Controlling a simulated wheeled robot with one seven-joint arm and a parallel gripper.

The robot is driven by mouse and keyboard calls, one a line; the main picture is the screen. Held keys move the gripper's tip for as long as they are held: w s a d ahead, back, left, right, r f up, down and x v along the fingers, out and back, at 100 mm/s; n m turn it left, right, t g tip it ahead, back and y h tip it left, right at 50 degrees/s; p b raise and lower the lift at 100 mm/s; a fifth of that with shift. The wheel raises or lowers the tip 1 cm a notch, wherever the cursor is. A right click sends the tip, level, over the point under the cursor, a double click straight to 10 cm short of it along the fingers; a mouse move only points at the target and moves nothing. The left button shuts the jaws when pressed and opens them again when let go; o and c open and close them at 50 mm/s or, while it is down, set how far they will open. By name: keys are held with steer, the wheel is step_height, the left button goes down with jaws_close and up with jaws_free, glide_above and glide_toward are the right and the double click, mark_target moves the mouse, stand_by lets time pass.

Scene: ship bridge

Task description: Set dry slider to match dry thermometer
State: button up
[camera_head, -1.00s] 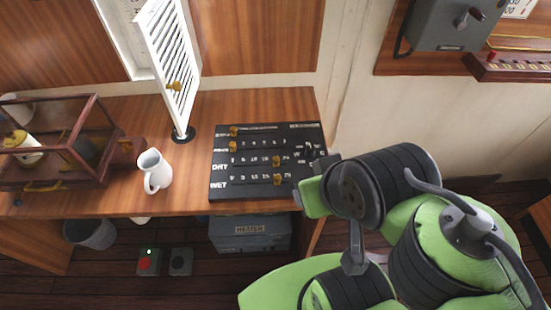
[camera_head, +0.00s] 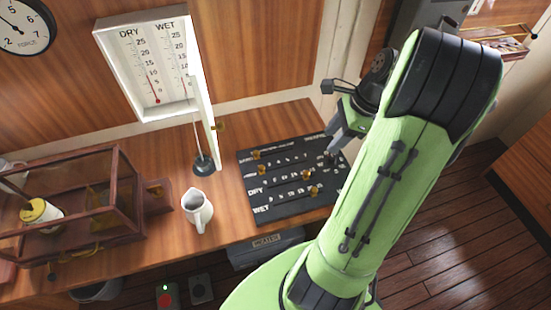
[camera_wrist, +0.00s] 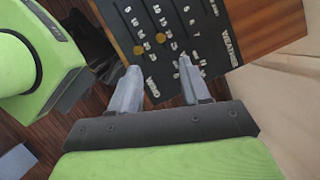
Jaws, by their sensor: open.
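The thermometer box (camera_head: 122,42) hangs on the wall with its louvred door open. The dry thermometer (camera_head: 152,80) is its left scale; its red column tops out near the 10 mark. The black slider board (camera_head: 290,212) lies on the desk. The dry slider's brass knob (camera_head: 307,173) sits right of the middle of the DRY row, above the WET row's knob (camera_head: 311,190). My gripper (camera_head: 333,153) is open and empty over the board's right end. In the wrist view its fingers (camera_wrist: 160,84) straddle the WIND label area; two brass knobs lie beyond the fingertips.
A white jug (camera_head: 197,210) stands left of the board. The louvred door (camera_head: 205,95) and a dark round base (camera_head: 203,165) stand behind the jug. A wood-framed glass case (camera_head: 70,205) fills the left of the desk. A grey heater (camera_head: 265,247) is below the desk.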

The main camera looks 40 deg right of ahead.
mark_target(306, 173)
steer(key=shift+m, duration=0.6)
steer(key=b+x, duration=0.1)
steer(key=x, duration=0.4)
steer(key=b+x, duration=0.2)
steer(key=x, duration=0.3)
steer(key=d+b+x, duration=0.1)
steer(key=x, duration=0.4)
steer(key=shift+s+a+f+b, duration=0.1)
steer(key=shift+s+f+b, duration=0.25)
steer(key=shift+f, duration=0.3)
jaws_close()
